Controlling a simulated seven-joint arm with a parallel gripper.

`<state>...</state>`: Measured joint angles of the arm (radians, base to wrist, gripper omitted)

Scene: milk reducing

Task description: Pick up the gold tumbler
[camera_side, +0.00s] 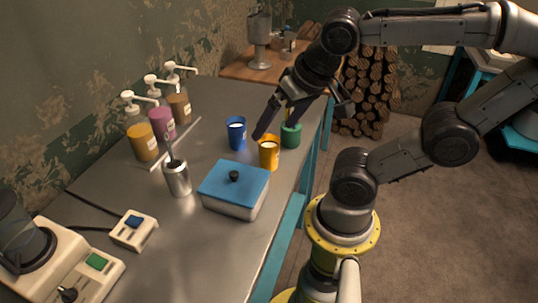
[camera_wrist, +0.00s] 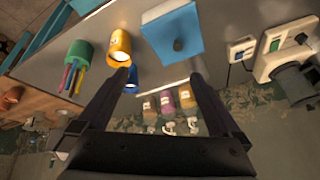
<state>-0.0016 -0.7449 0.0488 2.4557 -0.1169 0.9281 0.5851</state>
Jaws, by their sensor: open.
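The gold tumbler (camera_side: 269,155) stands upright on the metal table, with a pale inside showing at its mouth. In the wrist view the gold tumbler (camera_wrist: 120,44) is just beyond the left fingertip. My gripper (camera_side: 274,125) is above and close to the tumbler, tilted downward. In the wrist view my gripper (camera_wrist: 163,73) has its fingers spread wide with nothing held between them. I cannot tell whether a finger touches the tumbler.
A blue tumbler (camera_side: 236,133) and a green cup (camera_side: 291,135) with coloured sticks flank the gold one. A blue-lidded box (camera_side: 234,188) is in front. A metal cup (camera_side: 177,178) and pump bottles (camera_side: 162,122) stand left. The table's right edge is close.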

